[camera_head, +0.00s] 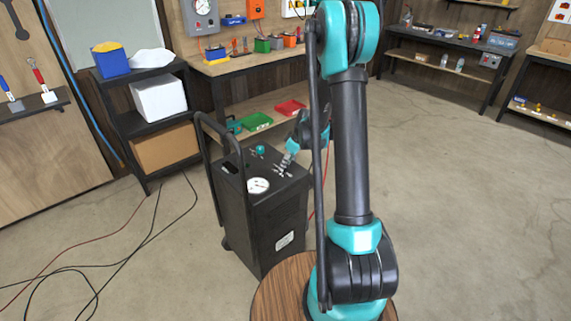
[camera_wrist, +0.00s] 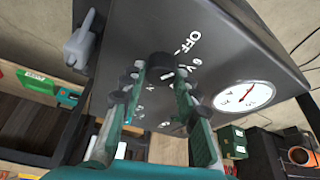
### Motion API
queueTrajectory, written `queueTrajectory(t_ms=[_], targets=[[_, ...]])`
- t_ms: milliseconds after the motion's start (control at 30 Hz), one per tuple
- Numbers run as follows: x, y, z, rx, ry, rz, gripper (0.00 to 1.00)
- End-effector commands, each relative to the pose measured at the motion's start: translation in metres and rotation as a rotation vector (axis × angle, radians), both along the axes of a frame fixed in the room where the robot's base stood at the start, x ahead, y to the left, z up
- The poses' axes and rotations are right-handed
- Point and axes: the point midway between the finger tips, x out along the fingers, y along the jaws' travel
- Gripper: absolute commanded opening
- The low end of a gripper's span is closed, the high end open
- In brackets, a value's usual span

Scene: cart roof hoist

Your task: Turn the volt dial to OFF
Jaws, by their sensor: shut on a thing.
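The volt dial (camera_wrist: 160,62) is a dark round knob on the black top panel of the wheeled charger cart (camera_head: 280,225). White lettering beside it reads OFF and, next to that, what looks like 6 V; other marks are partly hidden by my fingers. My gripper (camera_wrist: 160,76) has its two fingertips on either side of the dial and is shut on it. I cannot tell which mark the dial points at. In the head view my gripper (camera_head: 283,170) is low over the cart's top, and the dial is too small to make out there.
A round white gauge (camera_head: 258,185) sits on the panel's front corner; it also shows in the wrist view (camera_wrist: 244,96). A grey clamp (camera_wrist: 80,42) stands at the panel's edge. A black handle (camera_head: 212,125) rises at the cart's left. Cables (camera_head: 130,240) lie on the left floor.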

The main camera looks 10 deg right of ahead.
Motion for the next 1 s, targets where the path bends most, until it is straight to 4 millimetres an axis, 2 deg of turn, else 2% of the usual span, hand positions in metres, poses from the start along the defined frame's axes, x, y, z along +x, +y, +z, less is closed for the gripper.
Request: queueTrajectory(t_ms=[400,1000], targets=[[0.0009,-0.001,-0.0002,-0.001,0.001,0.208,0.02],[0.0008,-0.0012,-0.0002,-0.001,0.001,0.243,0.02]])
